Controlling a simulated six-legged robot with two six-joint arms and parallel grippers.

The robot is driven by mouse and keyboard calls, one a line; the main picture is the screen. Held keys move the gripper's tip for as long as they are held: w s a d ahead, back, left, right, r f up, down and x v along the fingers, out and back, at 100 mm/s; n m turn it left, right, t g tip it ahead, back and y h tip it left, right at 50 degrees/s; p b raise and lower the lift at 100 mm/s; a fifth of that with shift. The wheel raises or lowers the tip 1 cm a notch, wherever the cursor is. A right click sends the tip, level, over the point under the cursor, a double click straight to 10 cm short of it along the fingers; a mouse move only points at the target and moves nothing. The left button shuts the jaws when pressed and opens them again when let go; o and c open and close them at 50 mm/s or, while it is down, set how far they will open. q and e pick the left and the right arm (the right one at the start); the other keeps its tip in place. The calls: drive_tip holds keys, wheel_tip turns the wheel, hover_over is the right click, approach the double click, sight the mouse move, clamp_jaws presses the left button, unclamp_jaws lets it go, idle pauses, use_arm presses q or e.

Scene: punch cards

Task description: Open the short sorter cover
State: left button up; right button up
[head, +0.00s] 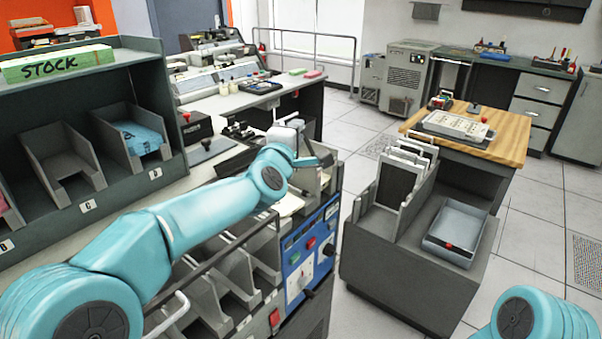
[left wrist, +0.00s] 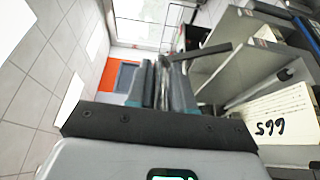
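The sorter is the grey machine with a blue control panel (head: 308,252) in the middle of the head view. My left arm reaches over it from the left, and its gripper (head: 318,162) is above the machine's far end. In the left wrist view the two fingers of my left gripper (left wrist: 163,85) point forward, close together with a narrow gap. A dark bar (left wrist: 205,51) runs right from near the fingertips; whether they touch or hold it is unclear. I cannot clearly make out the short cover. My right gripper is out of view; only part of that arm shows at bottom right.
Open grey pockets (head: 238,285) line the machine's front. A STOCK shelf (head: 85,200) stands at left. A dark cart (head: 405,265) with a grey tray (head: 455,232) stands to the right. A card with black writing (left wrist: 275,125) lies right of the left gripper.

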use_arm(q)
wheel_tip(320, 180, down, 6)
drive_tip(key=s+d+m+t+b, duration=0.1)
drive_tip(key=d+m+b, duration=0.1)
drive_tip(key=b, duration=0.2)
drive_tip(key=shift+s+d+r+m, duration=0.2)
drive_tip(key=shift+s+d+m, duration=0.1)
drive_tip(key=shift+d, duration=0.1)
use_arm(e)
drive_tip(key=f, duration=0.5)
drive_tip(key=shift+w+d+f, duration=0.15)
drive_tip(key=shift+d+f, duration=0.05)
